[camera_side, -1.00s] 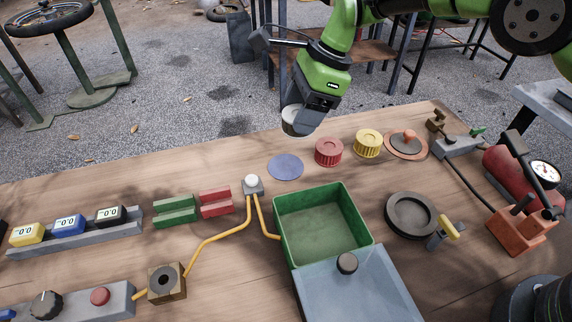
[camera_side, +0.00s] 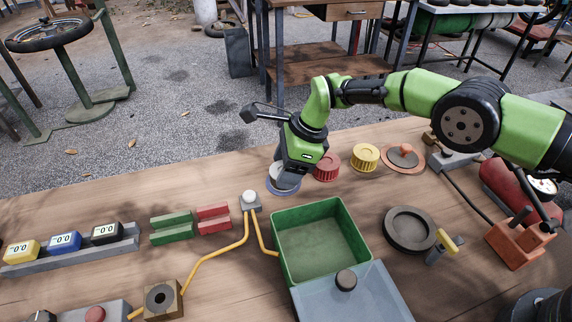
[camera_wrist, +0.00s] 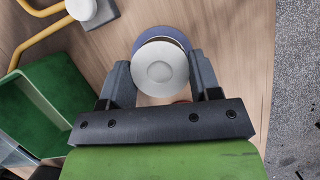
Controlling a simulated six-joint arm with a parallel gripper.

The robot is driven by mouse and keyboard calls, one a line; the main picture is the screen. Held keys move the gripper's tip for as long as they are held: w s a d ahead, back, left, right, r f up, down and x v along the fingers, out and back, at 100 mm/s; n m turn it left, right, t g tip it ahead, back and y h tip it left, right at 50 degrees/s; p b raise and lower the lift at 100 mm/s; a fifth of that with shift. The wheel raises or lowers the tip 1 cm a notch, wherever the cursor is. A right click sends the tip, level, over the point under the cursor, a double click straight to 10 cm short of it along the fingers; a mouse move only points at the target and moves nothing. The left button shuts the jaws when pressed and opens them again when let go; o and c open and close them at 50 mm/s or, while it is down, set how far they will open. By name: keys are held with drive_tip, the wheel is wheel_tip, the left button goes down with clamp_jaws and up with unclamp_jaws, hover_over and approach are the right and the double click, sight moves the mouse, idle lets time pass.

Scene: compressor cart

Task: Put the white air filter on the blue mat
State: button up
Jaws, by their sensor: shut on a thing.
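The white air filter (camera_wrist: 160,68) is a round white piece with a raised centre, held between the two fingers of my gripper (camera_wrist: 160,82) in the wrist view. In the side view my gripper (camera_side: 284,178) points down over the blue mat (camera_side: 270,187), shut on the filter (camera_side: 283,177). The round blue mat also shows in the wrist view (camera_wrist: 172,33) as a rim around the filter's far side. The filter is at or just above the mat; I cannot tell if it touches. Most of the mat is hidden by the filter and gripper.
A red ribbed filter (camera_side: 326,167) stands close right of my gripper, with a yellow one (camera_side: 366,157) beyond it. A green bin (camera_side: 279,240) is in front. A white-topped knob (camera_side: 249,197) with yellow hoses stands left of the mat.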

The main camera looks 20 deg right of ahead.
drive_tip(key=o, duration=1)
drive_tip(key=shift+f, duration=0.1)
drive_tip(key=v, duration=1.2)
